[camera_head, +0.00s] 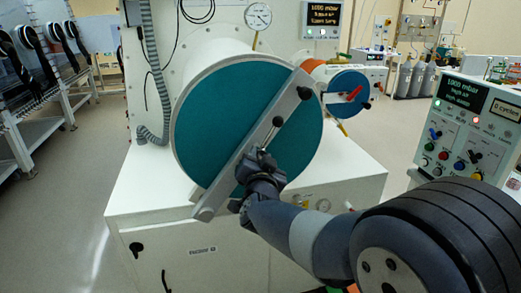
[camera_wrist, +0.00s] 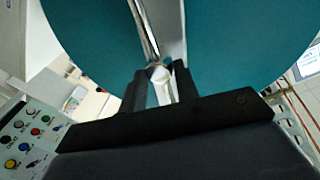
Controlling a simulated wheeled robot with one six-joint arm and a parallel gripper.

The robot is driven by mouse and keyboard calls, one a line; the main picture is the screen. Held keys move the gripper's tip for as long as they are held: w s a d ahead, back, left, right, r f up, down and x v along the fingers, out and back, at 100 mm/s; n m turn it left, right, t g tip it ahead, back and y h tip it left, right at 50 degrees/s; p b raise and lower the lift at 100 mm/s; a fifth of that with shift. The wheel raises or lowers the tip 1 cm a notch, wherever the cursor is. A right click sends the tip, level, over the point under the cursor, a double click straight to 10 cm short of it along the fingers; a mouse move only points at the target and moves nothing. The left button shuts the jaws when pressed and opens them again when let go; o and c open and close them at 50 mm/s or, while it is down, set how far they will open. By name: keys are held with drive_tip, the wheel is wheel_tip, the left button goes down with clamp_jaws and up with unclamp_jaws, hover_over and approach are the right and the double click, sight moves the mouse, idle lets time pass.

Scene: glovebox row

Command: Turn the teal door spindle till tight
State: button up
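The teal door (camera_head: 222,110) is a large round disc on the end of a white cylinder, and it fills the upper wrist view (camera_wrist: 90,35). A grey bar (camera_head: 232,178) crosses it diagonally. The door spindle (camera_head: 268,140) is a thin metal handle at the bar's middle, with a black knob at its upper end. In the wrist view, the metal spindle handle (camera_wrist: 146,30) runs down to between my fingertips. My gripper (camera_wrist: 160,75) has its fingers close together on either side of the handle's near end. The fingers hide part of that end.
A smaller blue door (camera_head: 340,108) with a red bar is to the right. A control panel (camera_head: 468,125) with knobs and a display stands at the right, near my arm. A gauge (camera_head: 258,16) is above. Open floor (camera_head: 55,215) lies at the left.

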sight(260, 153)
drive_tip(key=shift+w, duration=1.5)
drive_tip(key=shift+a, duration=0.1)
clamp_jaws()
